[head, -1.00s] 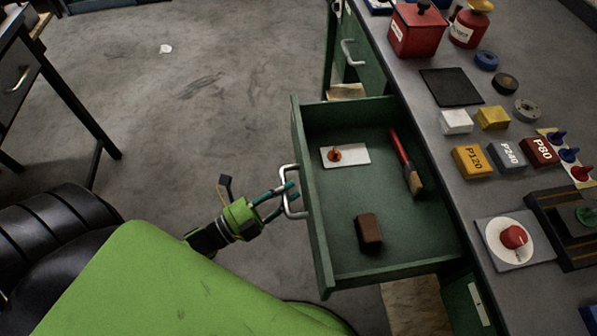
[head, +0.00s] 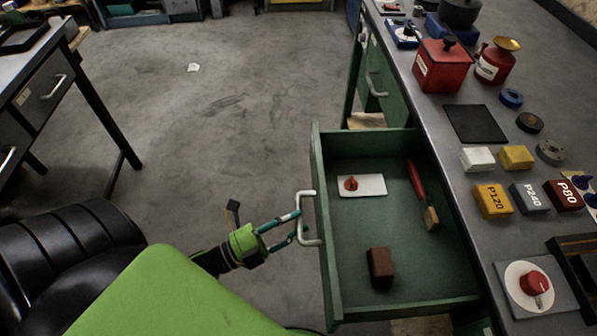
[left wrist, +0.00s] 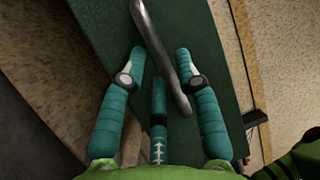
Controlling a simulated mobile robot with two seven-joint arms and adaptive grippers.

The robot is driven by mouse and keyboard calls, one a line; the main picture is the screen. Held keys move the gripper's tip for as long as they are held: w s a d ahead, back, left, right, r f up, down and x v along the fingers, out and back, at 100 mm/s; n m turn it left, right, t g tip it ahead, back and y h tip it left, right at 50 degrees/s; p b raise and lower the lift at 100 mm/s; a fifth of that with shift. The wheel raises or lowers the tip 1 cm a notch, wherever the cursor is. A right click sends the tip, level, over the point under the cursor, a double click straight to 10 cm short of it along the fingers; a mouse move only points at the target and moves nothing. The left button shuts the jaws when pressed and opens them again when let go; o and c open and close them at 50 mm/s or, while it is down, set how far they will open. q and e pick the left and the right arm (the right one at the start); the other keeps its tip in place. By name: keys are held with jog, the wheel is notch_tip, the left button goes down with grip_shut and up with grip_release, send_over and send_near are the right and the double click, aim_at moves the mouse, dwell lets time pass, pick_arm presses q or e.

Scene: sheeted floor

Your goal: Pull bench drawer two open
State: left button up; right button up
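The green bench drawer (head: 322,215) stands pulled out from the bench on the right, its inside showing. Its pale metal handle (head: 304,218) is on the front, facing left. My left gripper (head: 299,225) is at this handle, its teal fingers pointing right toward the drawer front. In the left wrist view the fingers (left wrist: 160,65) are spread, with the handle (left wrist: 160,50) running between them and a gap visible on the left. A third finger lies low in the middle; contact with the handle cannot be told. My right gripper is not in view.
The drawer holds a white card (head: 372,186) with an orange piece, a red-handled brush (head: 420,195) and a brown block (head: 380,267). The bench top (head: 455,150) carries a red box (head: 443,66) and sanding blocks. A black chair (head: 70,245) stands lower left. Floor left of the drawer is clear.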

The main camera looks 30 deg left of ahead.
pick_arm(q)
jog(key=v, duration=1)
jog(key=shift+s+a+f, duration=0.1)
jog(key=shift+f, duration=0.05)
